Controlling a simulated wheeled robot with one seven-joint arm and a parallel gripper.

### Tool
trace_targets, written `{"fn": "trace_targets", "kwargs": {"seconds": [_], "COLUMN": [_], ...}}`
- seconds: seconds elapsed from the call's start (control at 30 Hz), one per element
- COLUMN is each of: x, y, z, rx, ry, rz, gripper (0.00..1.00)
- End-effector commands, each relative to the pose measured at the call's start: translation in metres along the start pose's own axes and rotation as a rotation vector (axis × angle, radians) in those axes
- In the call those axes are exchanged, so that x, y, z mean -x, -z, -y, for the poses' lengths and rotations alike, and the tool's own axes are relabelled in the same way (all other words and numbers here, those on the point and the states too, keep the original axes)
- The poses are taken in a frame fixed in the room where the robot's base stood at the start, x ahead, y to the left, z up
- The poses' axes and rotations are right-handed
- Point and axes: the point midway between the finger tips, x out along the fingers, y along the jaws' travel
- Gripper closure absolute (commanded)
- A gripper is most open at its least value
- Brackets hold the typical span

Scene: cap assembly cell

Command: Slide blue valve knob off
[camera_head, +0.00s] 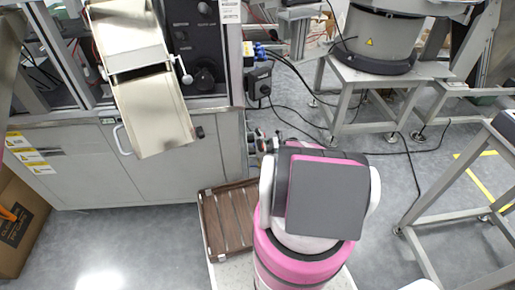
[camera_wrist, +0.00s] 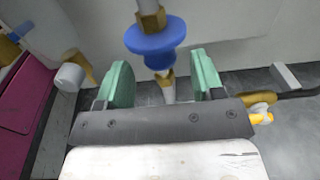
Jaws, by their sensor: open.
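The blue valve knob (camera_wrist: 155,40) is a round blue disc at the top middle of the wrist view. It sits on a brass fitting with a grey pipe above it and a brass and pale stem below. My gripper (camera_wrist: 162,82) has two green fingers spread apart, one on each side of the stem, below the disc in the picture. No contact with the knob shows. In the head view, small blue parts (camera_head: 261,50) show at the cabinet's right side, but I cannot tell if they are the knob.
A grey cabinet (camera_head: 170,160) with a sloped metal chute (camera_head: 150,105) stands at the left. A brown slatted tray (camera_head: 228,222) lies beside my arm. A metal stand (camera_head: 385,75) and black cables are at the right. A magenta surface (camera_wrist: 22,110) shows at the wrist view's left.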

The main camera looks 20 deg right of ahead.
Motion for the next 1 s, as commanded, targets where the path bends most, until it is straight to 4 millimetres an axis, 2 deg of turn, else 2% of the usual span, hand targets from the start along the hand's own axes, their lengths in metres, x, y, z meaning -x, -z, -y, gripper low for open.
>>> {"fn": "trace_targets", "kwargs": {"seconds": [0.1,0.23,0.6,0.67,0.8,1.0], "x": [-0.017,-0.028,-0.033,-0.032,-0.032,-0.033], "y": [0.000,0.000,0.000,0.000,0.000,0.004], "z": [-0.001,0.000,0.000,0.000,0.000,0.006], "rx": [0.000,0.000,0.000,0.000,0.000,0.000], "ry": [-0.001,-0.001,0.000,0.000,0.000,0.000], "rz": [0.001,0.000,0.000,0.000,0.000,0.000], "gripper": [0.39,0.39,0.39,0.55,1.00,1.00]}}
